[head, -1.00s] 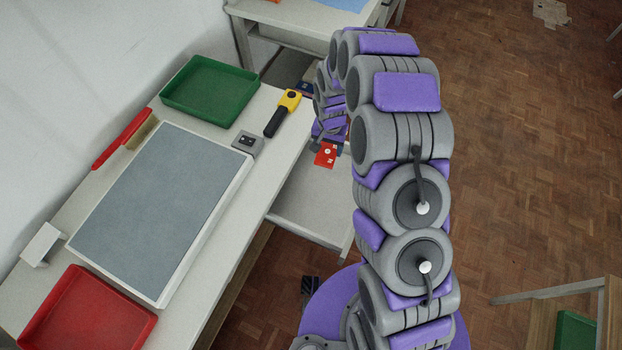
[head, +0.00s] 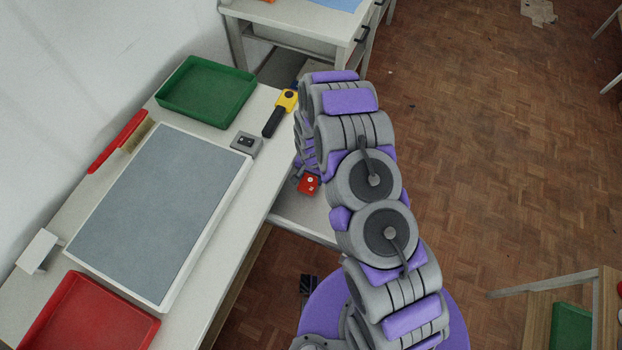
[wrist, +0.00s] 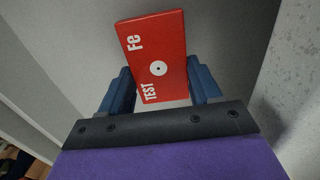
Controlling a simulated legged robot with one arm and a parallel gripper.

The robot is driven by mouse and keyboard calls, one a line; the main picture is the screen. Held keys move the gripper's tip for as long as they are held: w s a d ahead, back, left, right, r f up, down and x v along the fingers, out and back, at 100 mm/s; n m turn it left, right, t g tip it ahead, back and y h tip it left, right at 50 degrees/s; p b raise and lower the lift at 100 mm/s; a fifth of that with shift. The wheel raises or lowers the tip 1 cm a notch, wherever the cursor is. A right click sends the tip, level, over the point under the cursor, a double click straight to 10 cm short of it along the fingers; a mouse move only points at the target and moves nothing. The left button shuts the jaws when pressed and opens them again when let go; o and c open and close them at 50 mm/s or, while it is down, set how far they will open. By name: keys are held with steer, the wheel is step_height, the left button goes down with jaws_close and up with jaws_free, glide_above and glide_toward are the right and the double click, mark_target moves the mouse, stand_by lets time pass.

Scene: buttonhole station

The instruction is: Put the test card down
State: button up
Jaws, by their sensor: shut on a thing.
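The test card (wrist: 158,58) is a red block with white "TEST" and "Fe" lettering and a white ring with a dark centre. My gripper (wrist: 162,88) is shut on it, with a blue finger on each side. In the head view the card (head: 309,184) shows as a small red piece over the pale open drawer (head: 309,217) at the table's right side. My arm hides most of the gripper there. The wrist view shows a grey surface behind the card; I cannot tell whether the card touches it.
The white table (head: 218,251) holds a grey mat (head: 155,210), a green tray (head: 205,92), a red tray (head: 90,317), a small grey box (head: 246,143) and a yellow and black tool (head: 281,112). Another table (head: 295,18) stands behind. Open floor lies to the right.

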mark_target(316, 178)
steer(key=shift+d+f, duration=0.35)
steer(key=shift+f, duration=0.3)
steer(key=shift+d+f, duration=0.35)
steer(key=shift+f, duration=0.25)
steer(key=shift+w+d, duration=0.1)
steer(key=shift+d, duration=0.3)
steer(key=shift+a, duration=0.2)
steer(key=o, duration=0.7)
steer(key=shift+a+f, duration=0.1)
steer(key=shift+a, duration=0.2)
steer(key=o, duration=0.3)
steer(key=shift+a+f, duration=0.1)
steer(key=shift+a, duration=0.2)
steer(key=shift+o, duration=0.5)
steer(key=shift+d, duration=0.6)
